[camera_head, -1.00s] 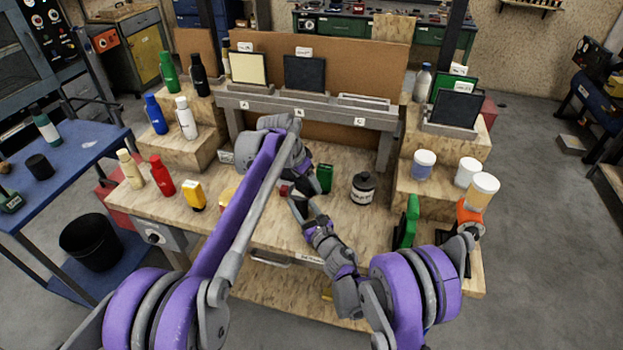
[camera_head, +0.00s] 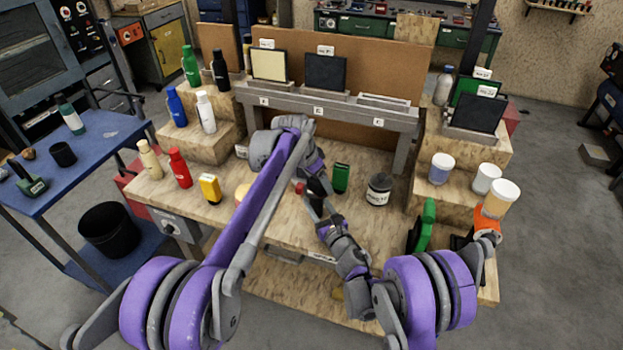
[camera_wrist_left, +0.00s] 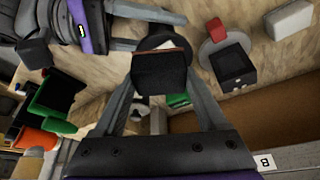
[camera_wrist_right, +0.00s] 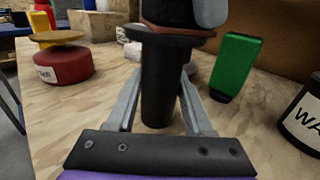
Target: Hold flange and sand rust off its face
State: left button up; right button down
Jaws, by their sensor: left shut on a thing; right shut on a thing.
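My right gripper (camera_wrist_right: 158,112) is shut on the dark neck of the flange (camera_wrist_right: 160,90) and holds it upright, face up. My left gripper (camera_wrist_left: 158,88) is shut on a black block (camera_wrist_left: 160,75) with a reddish-brown layer along one edge. The block lies over the flange plate (camera_wrist_left: 160,34) and seems to touch its face; the exact contact is hidden. In the head view both grippers meet above the bench, left (camera_head: 314,178) over right (camera_head: 318,212), partly hidden by my left arm.
A green container (camera_head: 341,178) and a dark labelled jar (camera_head: 379,190) stand close behind and right of my grippers. A red tin (camera_wrist_right: 66,65) stands left. Bottles stand on the left steps, jars on the right ones. A raised grey shelf (camera_head: 340,108) runs behind.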

pick_arm(q)
jog(key=shift+s+d, duration=0.2)
jog(key=shift+d, duration=0.4)
jog(key=shift+s+d, duration=0.2)
jog(key=shift+d, duration=0.4)
jog(key=shift+r, duration=4)
pick_arm(e)
jog(key=shift+c, duration=1)
grip_release()
jog(key=v, duration=1.2)
jog(key=shift+d, duration=0.1)
